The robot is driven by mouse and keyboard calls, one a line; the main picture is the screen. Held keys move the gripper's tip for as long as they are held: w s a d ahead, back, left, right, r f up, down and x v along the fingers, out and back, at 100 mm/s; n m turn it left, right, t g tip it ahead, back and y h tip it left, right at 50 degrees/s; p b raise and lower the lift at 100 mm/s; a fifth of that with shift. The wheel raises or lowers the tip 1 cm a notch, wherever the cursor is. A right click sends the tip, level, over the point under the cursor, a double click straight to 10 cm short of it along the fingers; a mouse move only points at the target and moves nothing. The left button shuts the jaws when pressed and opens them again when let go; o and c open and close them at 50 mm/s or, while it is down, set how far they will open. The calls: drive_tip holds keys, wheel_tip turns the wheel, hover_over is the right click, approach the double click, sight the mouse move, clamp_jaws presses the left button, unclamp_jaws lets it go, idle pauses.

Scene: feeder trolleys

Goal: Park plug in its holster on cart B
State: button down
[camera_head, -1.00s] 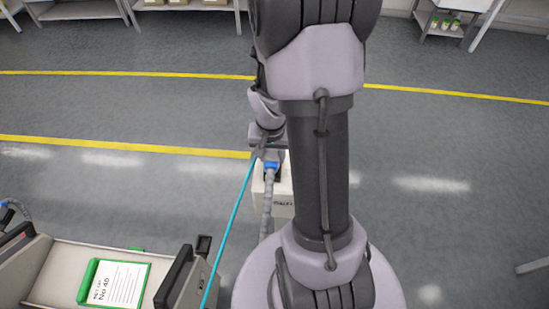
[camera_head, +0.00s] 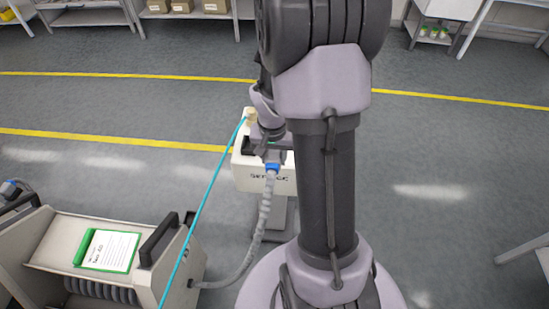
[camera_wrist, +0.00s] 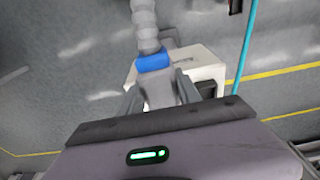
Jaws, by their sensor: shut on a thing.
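My gripper (camera_head: 271,153) is shut on the plug (camera_head: 272,167), which has a blue collar and a grey ribbed cable (camera_head: 264,212). The plug also shows between the fingers in the wrist view (camera_wrist: 158,92), with its blue collar away from the palm. The cable runs down to the side of a cream cart (camera_head: 177,279) at lower left. No letter naming the cart is readable.
A white box (camera_head: 262,181) with dark lettering stands on a post just behind my gripper. A teal line (camera_head: 205,200) crosses left of the gripper.

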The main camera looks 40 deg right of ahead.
drive_tip(key=shift+w+r+p, duration=0.1)
drive_tip(key=shift+r+p, duration=0.45)
drive_tip(key=shift+r, duration=0.4)
drive_tip(key=w+a+f+n+y+b, duration=0.1)
drive_tip(key=w+a+f+n+b, duration=0.1)
drive_tip(key=w+a+f+n, duration=0.55)
drive_tip(key=w+a+f+n+y+b, duration=0.1)
drive_tip(key=w+a+f+n+b, duration=0.3)
drive_tip(key=w+n, duration=0.55)
drive_tip(key=shift+w+a+f+n+g+b, duration=0.35)
drive_tip(key=shift+w+a+f+n+b, duration=0.9)
drive_tip(key=shift+a+f+n, duration=2.65)
drive_tip(key=shift+w+a+f+n+g+b, duration=0.3)
drive_tip(key=shift+w+a+f+n+b, duration=1.6)
drive_tip(key=shift+f, duration=4.05)
drive_tip(key=shift+w+a+f+n+g+b, duration=0.35)
drive_tip(key=shift+w+a+f+n, duration=0.9)
drive_tip(key=shift+f+n, duration=3.1)
